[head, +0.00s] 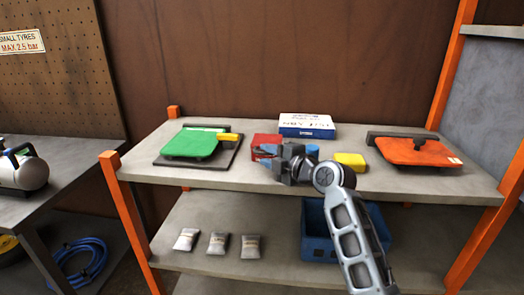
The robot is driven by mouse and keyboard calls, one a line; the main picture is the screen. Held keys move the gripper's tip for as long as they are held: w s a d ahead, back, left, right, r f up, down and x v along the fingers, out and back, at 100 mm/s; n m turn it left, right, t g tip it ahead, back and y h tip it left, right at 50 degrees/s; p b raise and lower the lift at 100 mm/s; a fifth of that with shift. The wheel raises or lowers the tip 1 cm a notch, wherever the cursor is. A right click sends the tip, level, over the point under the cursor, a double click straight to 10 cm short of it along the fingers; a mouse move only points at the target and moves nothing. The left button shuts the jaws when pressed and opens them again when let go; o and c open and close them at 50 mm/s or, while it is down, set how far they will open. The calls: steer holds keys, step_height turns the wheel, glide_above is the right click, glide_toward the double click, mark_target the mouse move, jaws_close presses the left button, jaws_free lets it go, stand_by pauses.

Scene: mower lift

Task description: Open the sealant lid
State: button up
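No label reading sealant is legible, so I cannot tell which lid is the sealant one. A green lid (194,142) with a yellow piece (228,137) at its right edge lies on a dark base at the left of the upper shelf; it looks shut. An orange lid (419,152) with a dark knob and a small pale label lies at the right and also looks shut. My gripper (264,153) is over the middle of the shelf, pointing left, right of the green lid and in front of a red box (265,140). Its fingers are too small to read.
A white and blue box (306,125) stands at the back, and a yellow block (350,161) lies right of my gripper. The lower shelf holds three grey pouches (218,243) and a blue crate (317,235). Orange posts (130,220) bound the shelf. Bare shelf shows front left.

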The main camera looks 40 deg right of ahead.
steer(key=shift+w+d+f, duration=0.1)
steer(key=shift+w+f, duration=0.05)
steer(key=shift+w, duration=0.5)
steer(key=shift+w+d+f, duration=0.1)
steer(key=shift+w, duration=0.55)
steer(key=shift+c, duration=0.4)
steer(key=shift+a, duration=0.1)
jaws_close()
steer(key=shift+f, duration=0.1)
